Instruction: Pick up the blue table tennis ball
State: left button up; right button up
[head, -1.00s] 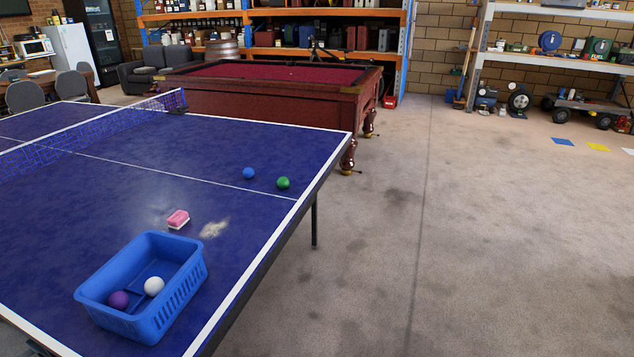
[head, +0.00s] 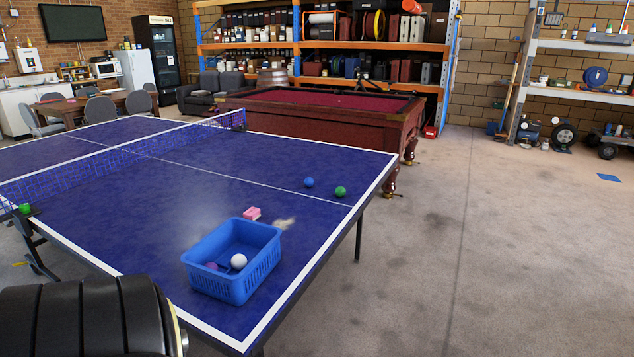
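The blue table tennis ball (head: 309,182) lies on the blue table tennis table (head: 180,188), close to the white centre line and toward the right edge. A green ball (head: 340,191) lies just right of it. A blue basket (head: 259,275) stands on the near corner of the table, with a white ball (head: 238,261) and a purple ball (head: 211,266) inside. Neither gripper shows in the head view. A dark rounded part at the lower left is probably one of my arm links.
A pool table (head: 330,118) stands behind.

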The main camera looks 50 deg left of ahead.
aim_at(308, 181)
jog(key=u, duration=0.25)
jog(key=i, duration=1.95)
jog(key=u, duration=0.9)
jog(key=i, duration=1.6)
jog(key=u, duration=2)
jog(key=i, duration=0.7)
jog(key=u, duration=0.7)
